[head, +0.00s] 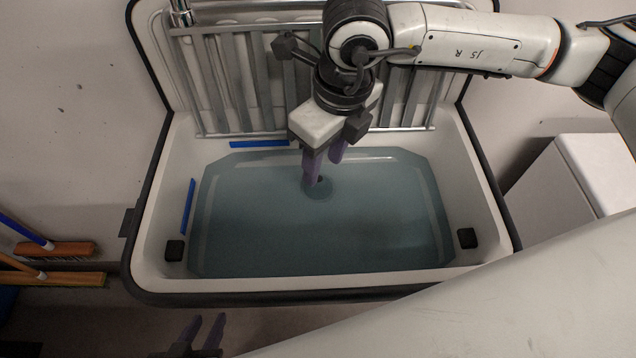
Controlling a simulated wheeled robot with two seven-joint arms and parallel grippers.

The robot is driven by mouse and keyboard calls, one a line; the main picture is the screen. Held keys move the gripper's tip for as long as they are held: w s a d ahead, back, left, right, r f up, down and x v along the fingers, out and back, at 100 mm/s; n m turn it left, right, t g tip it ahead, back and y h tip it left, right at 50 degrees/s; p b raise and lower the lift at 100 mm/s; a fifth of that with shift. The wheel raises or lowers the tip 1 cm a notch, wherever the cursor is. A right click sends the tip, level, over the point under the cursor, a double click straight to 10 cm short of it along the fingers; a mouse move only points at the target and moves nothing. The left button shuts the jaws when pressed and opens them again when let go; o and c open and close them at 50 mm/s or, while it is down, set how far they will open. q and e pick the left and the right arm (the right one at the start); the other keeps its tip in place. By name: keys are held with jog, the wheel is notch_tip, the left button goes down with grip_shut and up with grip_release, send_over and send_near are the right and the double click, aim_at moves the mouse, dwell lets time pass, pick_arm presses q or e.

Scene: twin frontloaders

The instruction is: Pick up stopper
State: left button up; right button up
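A basin sink (480,272) is filled with bluish water (320,235). A round drain area with a small dark piece on it, which looks like the stopper (320,181), shows through the water near the back middle. My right gripper (326,169) points down over it, with its purple fingers apart. The nearer finger's tip overlaps the stopper in the picture and partly hides it. I cannot tell whether they touch. My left gripper (204,325) is at the bottom edge in front of the sink, its purple fingers apart and empty.
A metal rack (232,85) leans upright at the sink's back. Blue strips (188,206) mark the inner walls. Brooms (55,249) stand at the left by the wall. A white cabinet (570,175) is at the right.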

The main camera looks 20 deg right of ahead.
aim_at(320, 179)
jog(key=f, duration=0.4)
jog(key=shift+w+a, duration=0.25)
jog(key=shift+w, duration=0.1)
grip_shut()
